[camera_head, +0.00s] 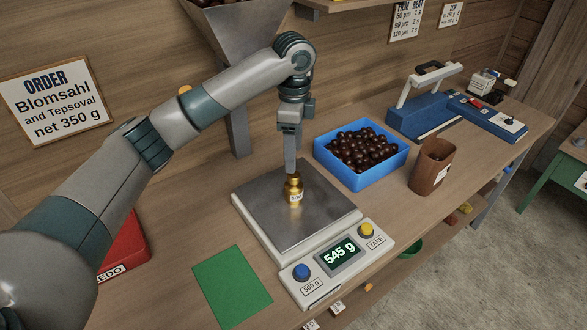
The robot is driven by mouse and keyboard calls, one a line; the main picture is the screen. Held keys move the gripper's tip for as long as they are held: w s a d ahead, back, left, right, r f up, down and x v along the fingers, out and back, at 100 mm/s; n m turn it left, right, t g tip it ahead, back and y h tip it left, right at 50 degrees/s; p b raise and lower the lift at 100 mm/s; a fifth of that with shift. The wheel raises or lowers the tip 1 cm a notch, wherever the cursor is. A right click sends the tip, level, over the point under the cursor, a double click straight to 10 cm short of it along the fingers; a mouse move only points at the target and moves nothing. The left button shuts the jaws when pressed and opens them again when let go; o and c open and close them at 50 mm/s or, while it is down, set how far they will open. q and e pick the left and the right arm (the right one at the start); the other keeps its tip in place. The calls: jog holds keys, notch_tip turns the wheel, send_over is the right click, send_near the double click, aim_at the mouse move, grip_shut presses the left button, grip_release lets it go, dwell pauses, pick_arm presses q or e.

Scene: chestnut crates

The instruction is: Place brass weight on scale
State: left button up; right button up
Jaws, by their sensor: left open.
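The brass weight (294,192) stands upright on the metal pan of the scale (255,213), near the pan's middle. The scale's display reads 545 g. My left gripper (291,170) points down right above the weight, with its fingertips at the weight's top knob. Its jaws are open, though the gap between the fingers is hard to see from this side. Whether the fingers touch the knob cannot be told. My right gripper is out of view.
A blue crate of chestnuts (319,154) and a brown cup (421,183) stand right of the scale. A blue sealing device (420,117) is farther back. A green sheet (232,287) lies at the front left, near a red object (124,245). A metal hopper (225,28) hangs behind my arm.

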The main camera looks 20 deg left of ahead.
pick_arm(q)
jog(key=shift+r, duration=1.2)
